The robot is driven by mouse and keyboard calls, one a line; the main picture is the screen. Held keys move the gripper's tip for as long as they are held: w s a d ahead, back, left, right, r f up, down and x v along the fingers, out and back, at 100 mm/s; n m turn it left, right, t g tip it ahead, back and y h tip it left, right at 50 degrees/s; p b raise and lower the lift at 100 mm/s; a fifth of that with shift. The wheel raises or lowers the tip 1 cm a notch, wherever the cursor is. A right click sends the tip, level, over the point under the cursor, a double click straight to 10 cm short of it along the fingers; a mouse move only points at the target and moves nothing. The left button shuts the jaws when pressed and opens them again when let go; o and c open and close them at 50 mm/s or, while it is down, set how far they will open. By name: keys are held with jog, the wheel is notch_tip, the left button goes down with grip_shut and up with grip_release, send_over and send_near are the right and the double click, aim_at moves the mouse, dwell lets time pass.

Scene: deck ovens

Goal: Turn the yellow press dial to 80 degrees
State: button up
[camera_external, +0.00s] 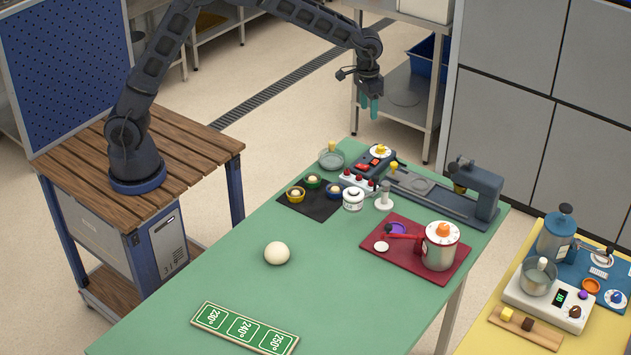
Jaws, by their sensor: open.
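A dark press-like machine (474,188) stands to the right. A glass dish (331,160), small bowls on a black mat (318,209) and a white jar (353,199) stand close to the box. A red tray (378,261) holds a pot (440,252).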

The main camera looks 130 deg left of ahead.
jog(key=n, duration=0.2)
send_over(381, 146)
notch_tip(381, 146, down, 10)
jog(key=shift+g, duration=0.3)
notch_tip(381, 146, down, 10)
jog(key=shift+d+f, duration=0.1)
jog(key=shift+f, duration=0.05)
jog(key=c, duration=1)
jog(key=shift+o, duration=0.2)
